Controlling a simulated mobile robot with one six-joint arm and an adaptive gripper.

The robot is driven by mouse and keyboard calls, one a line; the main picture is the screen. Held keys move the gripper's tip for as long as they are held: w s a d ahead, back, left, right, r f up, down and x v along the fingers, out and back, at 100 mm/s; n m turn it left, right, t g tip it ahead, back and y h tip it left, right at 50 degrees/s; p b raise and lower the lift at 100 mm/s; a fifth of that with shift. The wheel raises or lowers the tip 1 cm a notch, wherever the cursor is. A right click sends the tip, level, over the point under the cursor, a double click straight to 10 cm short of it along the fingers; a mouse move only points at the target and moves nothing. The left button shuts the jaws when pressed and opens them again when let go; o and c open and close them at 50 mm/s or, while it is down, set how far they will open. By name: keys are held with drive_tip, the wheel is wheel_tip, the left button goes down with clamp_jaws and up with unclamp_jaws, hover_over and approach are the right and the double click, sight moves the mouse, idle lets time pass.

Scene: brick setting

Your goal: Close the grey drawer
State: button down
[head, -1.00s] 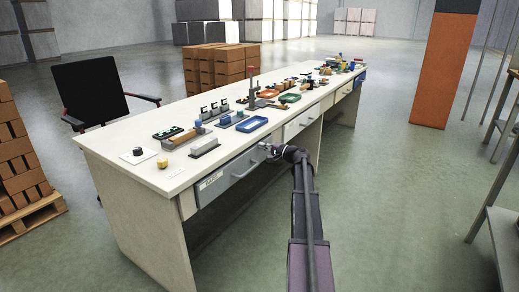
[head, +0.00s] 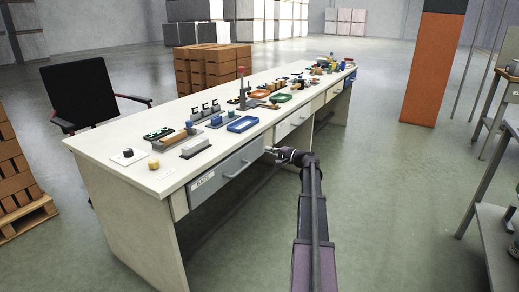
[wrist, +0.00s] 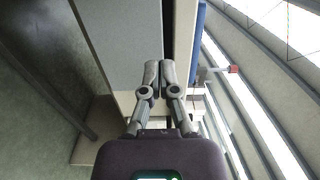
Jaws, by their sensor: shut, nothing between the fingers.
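The grey drawer (head: 212,181) is in the near end of the long white workbench, with a bar handle and a label on its front. Its front looks close to flush with the bench in the head view; I cannot tell exactly how far it stands out. My gripper (head: 272,151) is at the right end of the drawer front, near the bench's top edge. In the wrist view, the grey drawer (wrist: 125,45) fills the left of centre, with a dark gap along its right side. My gripper (wrist: 160,70) is shut and empty, its fingertips over the panel's edge; contact is unclear.
The workbench top (head: 110,165) carries a blue tray (head: 242,124), an orange tray (head: 259,104) and several small parts. A black chair (head: 82,98) stands behind it. Stacked boxes (head: 15,160) are at left, a metal rack (head: 495,215) at right. Floor before the bench is clear.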

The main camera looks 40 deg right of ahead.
drive_tip(key=v, duration=0.6)
drive_tip(key=shift+s, duration=0.25)
drive_tip(key=shift+a, duration=0.15)
